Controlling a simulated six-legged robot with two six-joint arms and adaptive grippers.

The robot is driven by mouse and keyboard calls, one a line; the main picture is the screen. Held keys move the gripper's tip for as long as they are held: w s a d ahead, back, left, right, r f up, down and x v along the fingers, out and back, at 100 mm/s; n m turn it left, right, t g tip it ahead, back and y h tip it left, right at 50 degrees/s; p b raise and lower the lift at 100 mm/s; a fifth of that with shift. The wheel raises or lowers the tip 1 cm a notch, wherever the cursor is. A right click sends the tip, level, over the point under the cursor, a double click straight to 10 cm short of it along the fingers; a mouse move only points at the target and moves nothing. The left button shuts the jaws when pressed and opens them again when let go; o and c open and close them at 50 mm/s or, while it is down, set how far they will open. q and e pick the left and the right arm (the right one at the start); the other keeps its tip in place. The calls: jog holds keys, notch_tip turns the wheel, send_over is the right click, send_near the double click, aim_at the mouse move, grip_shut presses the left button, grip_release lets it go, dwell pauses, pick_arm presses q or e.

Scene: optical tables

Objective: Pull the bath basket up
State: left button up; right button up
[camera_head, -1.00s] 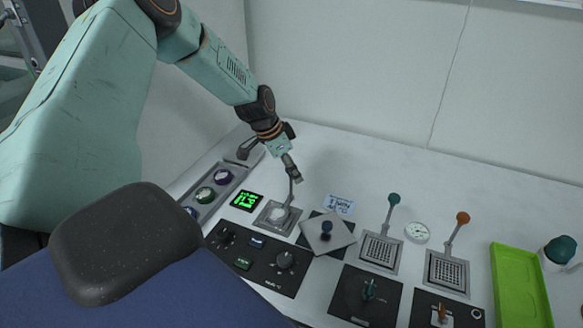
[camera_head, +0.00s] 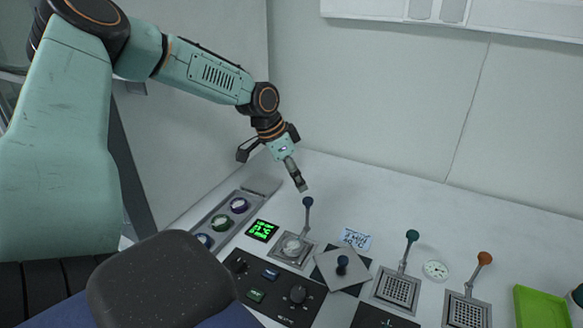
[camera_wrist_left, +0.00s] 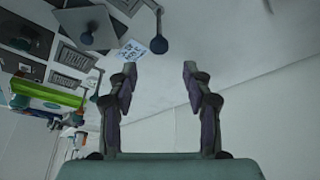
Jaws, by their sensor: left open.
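The handle leans slightly back. My left gripper (camera_head: 302,187) is open just above the knob and appears apart from it. In the left wrist view the knob (camera_wrist_left: 160,45) shows ahead of the gap between the open fingers (camera_wrist_left: 160,67), with nothing between the fingertips. A tilted square plate with a dark blue knob (camera_head: 343,262) lies right of the frame. My right gripper is out of view.
Perforated baskets with a teal-knobbed handle (camera_head: 412,237) and an orange-knobbed handle (camera_head: 485,259) stand to the right. A green display (camera_head: 262,230), a control panel (camera_head: 297,295) and a tray of round vials (camera_head: 222,222) are nearby. A green tray (camera_head: 540,307) is far right.

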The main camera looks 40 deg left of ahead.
pick_arm(q)
jog(key=shift+v, duration=1.3)
